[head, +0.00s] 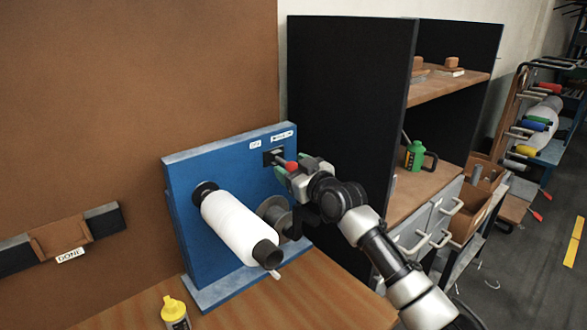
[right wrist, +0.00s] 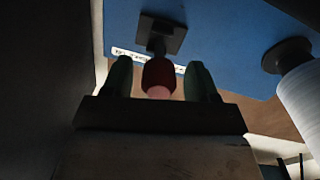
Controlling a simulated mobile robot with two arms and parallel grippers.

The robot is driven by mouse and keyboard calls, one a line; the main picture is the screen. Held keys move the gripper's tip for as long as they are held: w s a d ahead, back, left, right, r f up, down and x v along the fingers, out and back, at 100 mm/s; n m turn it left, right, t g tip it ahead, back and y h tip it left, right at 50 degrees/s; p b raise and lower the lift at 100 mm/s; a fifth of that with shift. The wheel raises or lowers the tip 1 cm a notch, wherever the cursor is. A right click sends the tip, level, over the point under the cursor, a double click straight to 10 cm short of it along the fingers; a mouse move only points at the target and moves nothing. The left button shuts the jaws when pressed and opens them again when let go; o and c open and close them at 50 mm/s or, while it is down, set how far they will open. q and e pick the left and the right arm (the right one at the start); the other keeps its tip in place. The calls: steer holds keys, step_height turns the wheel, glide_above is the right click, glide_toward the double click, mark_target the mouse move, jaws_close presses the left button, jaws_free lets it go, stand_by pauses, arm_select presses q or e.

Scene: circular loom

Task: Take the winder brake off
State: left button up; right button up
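The winder brake is a lever with a red knob (head: 291,167) on a dark square plate (head: 273,157) at the upper right of the blue panel (head: 230,160). In the right wrist view the red knob (right wrist: 159,75) sits between the two green fingers of my right gripper (right wrist: 160,80). A narrow gap shows on each side of the knob, so the gripper is open around it and not clamped. In the head view my right gripper (head: 296,172) reaches the lever from the right. My left gripper is not in view.
A white yarn roll (head: 235,228) and a dark spool (head: 274,215) stick out from the panel below the lever. A yellow-capped bottle (head: 174,312) stands on the wooden table (head: 330,295). A black shelf side (head: 345,110) rises close to my right arm.

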steer(key=shift+s+d+f, duration=0.1)
steer(key=shift+s+d, duration=0.3)
steer(key=shift+s, duration=0.1)
steer(key=b+v, duration=0.2)
steer(key=v, duration=0.6)
steer(key=shift+b, duration=0.3)
steer(key=shift+v, duration=0.8)
